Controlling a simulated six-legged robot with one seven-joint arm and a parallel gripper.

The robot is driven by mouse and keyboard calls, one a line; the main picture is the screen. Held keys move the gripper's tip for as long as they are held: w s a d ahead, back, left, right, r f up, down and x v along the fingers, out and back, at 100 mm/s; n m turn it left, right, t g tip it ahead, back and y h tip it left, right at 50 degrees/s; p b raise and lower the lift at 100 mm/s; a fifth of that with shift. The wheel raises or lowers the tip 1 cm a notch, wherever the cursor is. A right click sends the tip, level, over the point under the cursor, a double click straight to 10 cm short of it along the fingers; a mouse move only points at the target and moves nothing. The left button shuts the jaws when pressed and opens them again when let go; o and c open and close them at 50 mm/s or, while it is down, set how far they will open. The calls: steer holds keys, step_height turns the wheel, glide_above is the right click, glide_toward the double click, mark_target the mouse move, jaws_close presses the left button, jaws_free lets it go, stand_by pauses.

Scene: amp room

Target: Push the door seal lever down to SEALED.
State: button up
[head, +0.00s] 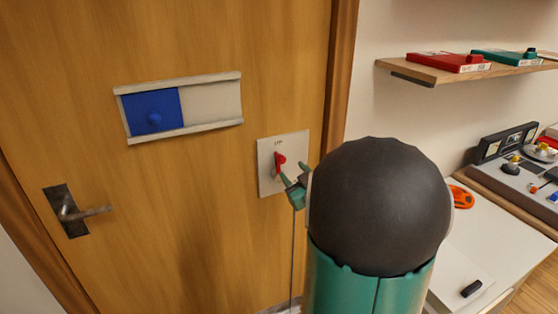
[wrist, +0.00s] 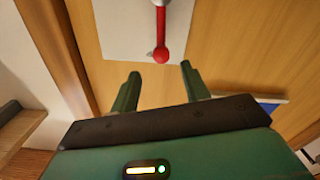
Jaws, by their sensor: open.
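The red door seal lever (head: 278,164) is mounted on a pale plate (head: 298,150) on the wooden door. Its round knob appears at the upper end in the head view, so the lever looks raised. The small lettering on the plate is too small to read. In the wrist view the lever (wrist: 161,30) shows with its knob between the lines of my two fingers. My gripper (head: 296,182) is open and empty, just right of and below the lever. In the wrist view my gripper (wrist: 160,70) has its fingertips just short of the knob, apparently not touching it.
A blue sliding panel (head: 150,112) in a pale frame and a door handle (head: 85,213) are on the door to the left. A shelf (head: 430,76) with red and green boxes and a desk with equipment (head: 520,170) stand to the right.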

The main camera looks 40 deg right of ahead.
mark_target(283, 162)
steer(key=x, duration=0.8)
steer(key=shift+w, duration=0.25)
steer(key=shift+c, duration=0.3)
jaws_close()
